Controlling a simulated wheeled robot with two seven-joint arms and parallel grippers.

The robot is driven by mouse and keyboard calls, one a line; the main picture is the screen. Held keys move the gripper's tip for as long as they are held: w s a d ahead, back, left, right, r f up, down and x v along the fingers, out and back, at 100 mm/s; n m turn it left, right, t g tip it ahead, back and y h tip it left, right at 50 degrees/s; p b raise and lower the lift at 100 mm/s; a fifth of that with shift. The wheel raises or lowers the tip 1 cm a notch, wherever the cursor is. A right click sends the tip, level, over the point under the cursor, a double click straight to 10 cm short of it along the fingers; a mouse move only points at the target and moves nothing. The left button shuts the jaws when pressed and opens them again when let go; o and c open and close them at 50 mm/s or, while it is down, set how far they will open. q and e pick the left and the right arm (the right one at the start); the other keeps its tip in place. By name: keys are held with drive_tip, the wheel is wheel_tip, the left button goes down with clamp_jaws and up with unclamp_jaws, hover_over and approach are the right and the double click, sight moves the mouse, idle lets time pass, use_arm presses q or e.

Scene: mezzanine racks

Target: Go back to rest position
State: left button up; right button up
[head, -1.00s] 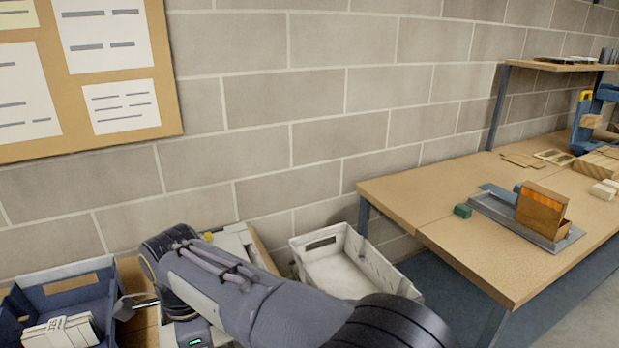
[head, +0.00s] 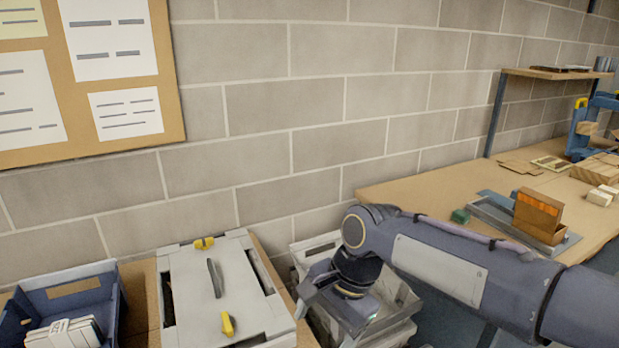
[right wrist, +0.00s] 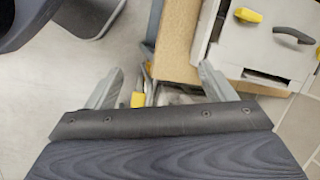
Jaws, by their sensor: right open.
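My right gripper (right wrist: 160,85) is open in the right wrist view, its two fingers spread apart with nothing held between them. In the head view my right arm comes in from the right and the gripper (head: 335,305) points down over the white-grey bin. My left gripper does not show in either view.
A grey lidded case (head: 190,295) with yellow latches stands on a wooden surface. A blue bin (head: 75,285) with white packets is at the left. The white-grey bin (head: 310,245) lies under my gripper. A workbench (head: 395,190) holds an orange-brown box (head: 538,212).

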drive_tip(key=s+d+n+t+y, duration=0.1)
drive_tip(key=s+d+n, duration=0.15)
drive_tip(key=d, duration=0.45)
drive_tip(key=s+d+n+t, duration=0.1)
drive_tip(key=s+d, duration=0.3)
drive_tip(key=d, duration=0.2)
drive_tip(key=s+d+f+n+t, duration=0.3)
drive_tip(key=s+d+f+n, duration=0.1)
drive_tip(key=s, duration=0.5)
wheel_tip(320, 180, down, 2)
drive_tip(key=shift+s+d+f+t+h, duration=0.1)
drive_tip(key=shift+s+d+t+h, duration=0.25)
drive_tip(key=shift+d, duration=0.4)
